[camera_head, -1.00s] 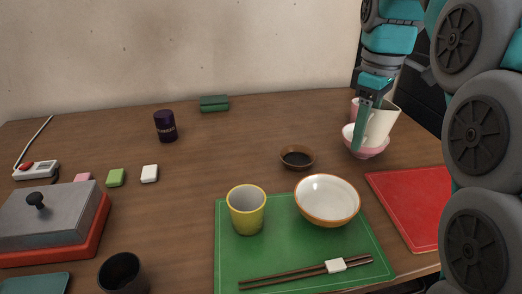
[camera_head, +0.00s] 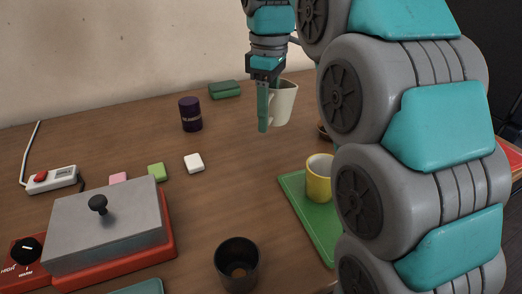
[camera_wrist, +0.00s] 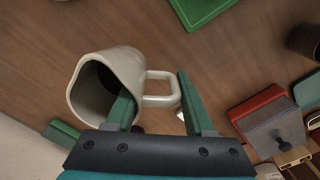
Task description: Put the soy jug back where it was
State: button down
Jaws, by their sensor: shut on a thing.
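My gripper (camera_head: 264,122) is shut on the cream soy jug (camera_head: 285,104), pointing down, and holds it over the back part of the table. In the wrist view the jug (camera_wrist: 80,105) is at the left with its mouth facing the camera and dark inside. Its loop handle (camera_wrist: 160,100) lies between the two fingers (camera_wrist: 160,110). The jug looks roughly upright in the head view. Whether its base touches the table is not clear. A small dark sauce bowl (camera_head: 322,130) is mostly hidden behind my arm.
A purple canister (camera_head: 190,114) and a green block (camera_head: 225,90) stand to the left of the jug. A yellow cup (camera_head: 319,182) is on the green mat (camera_head: 300,198), partly hidden. A grill (camera_head: 110,225) and a black cup (camera_head: 238,262) are in front.

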jog(key=shift+f, duration=0.85)
jog(key=shift+f+p, duration=0.35)
jog(key=shift+f, duration=2.6)
jog(key=shift+f, duration=0.15)
jog(key=shift+c, duration=1.4)
grip_release()
jog(key=shift+r, duration=3.9)
